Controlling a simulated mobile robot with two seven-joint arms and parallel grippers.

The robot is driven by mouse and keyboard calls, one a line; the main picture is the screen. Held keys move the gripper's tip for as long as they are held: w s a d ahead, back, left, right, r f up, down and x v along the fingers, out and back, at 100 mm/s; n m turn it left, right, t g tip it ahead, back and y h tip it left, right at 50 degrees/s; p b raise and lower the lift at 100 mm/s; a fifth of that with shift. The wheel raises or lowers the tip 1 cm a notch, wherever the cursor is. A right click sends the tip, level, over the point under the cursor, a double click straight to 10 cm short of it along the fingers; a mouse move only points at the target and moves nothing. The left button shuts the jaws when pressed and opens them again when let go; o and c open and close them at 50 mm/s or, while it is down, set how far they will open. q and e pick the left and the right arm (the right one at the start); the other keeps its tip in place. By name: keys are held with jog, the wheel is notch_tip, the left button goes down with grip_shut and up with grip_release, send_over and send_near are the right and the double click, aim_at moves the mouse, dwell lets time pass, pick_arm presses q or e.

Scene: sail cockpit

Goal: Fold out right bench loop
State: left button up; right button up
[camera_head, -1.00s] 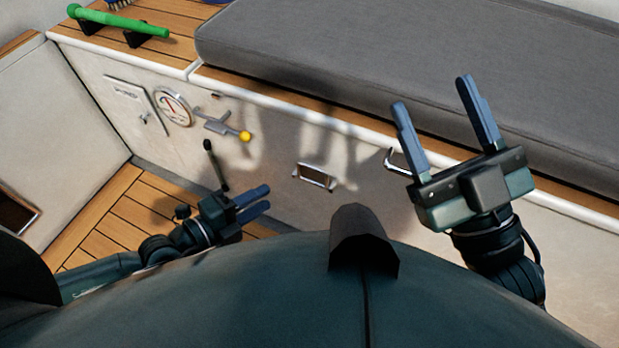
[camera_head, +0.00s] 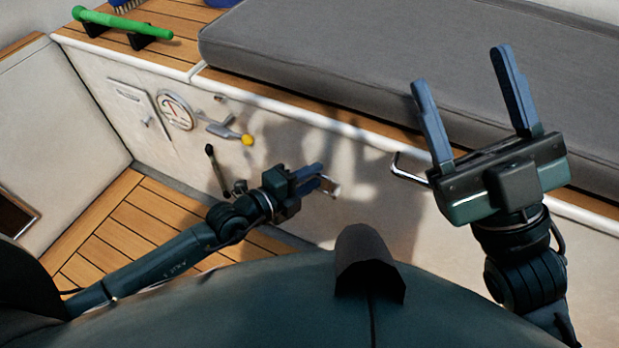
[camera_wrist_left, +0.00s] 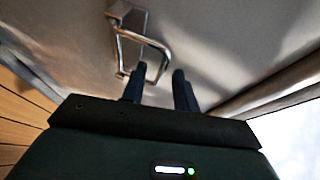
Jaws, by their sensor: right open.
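A metal loop (camera_head: 405,168) stands out from the white bench front, left of my right gripper; its right part is hidden. A second metal loop fitting (camera_head: 333,188) is further left, mostly covered by my left gripper (camera_head: 321,176). In the left wrist view, a bent metal loop (camera_wrist_left: 119,57) hangs from a small plate just beyond my left fingertips (camera_wrist_left: 160,72). The left fingers are apart with nothing seen between them; contact with the loop cannot be told. My right gripper (camera_head: 459,66) is open and empty, in front of the grey cushion.
The grey cushion (camera_head: 400,70) lies on the wood-trimmed bench. A yellow-knobbed lever (camera_head: 246,139), round gauge (camera_head: 175,109) and small panel (camera_head: 130,105) are on the bench front. A black upright lever (camera_head: 215,168) is near the slatted floor (camera_head: 125,225). A green handle (camera_head: 120,22) lies at upper left.

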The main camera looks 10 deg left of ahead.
aim_at(323, 177)
pick_arm(q)
jog(key=shift+c, duration=0.3)
grip_shut()
jog(key=shift+s+a+f, duration=0.1)
jog(key=shift+s, duration=0.05)
jog(key=shift+s+a+f+m+t+h, duration=0.15)
jog(key=shift+s+f+m+t+h, duration=0.3)
jog(key=shift+t+h, duration=0.3)
jog(key=shift+s+a+f+m+t+h, duration=0.1)
jog(key=shift+s+f+m+t+h, duration=0.25)
jog(key=shift+m+t+h, duration=0.4)
jog(key=shift+s+a+f+m+t+h, duration=0.15)
jog(key=shift+s+f+m+t+h, duration=0.3)
jog(key=shift+h, duration=0.45)
jog(key=shift+r+t, duration=0.15)
jog(key=shift+t, duration=0.1)
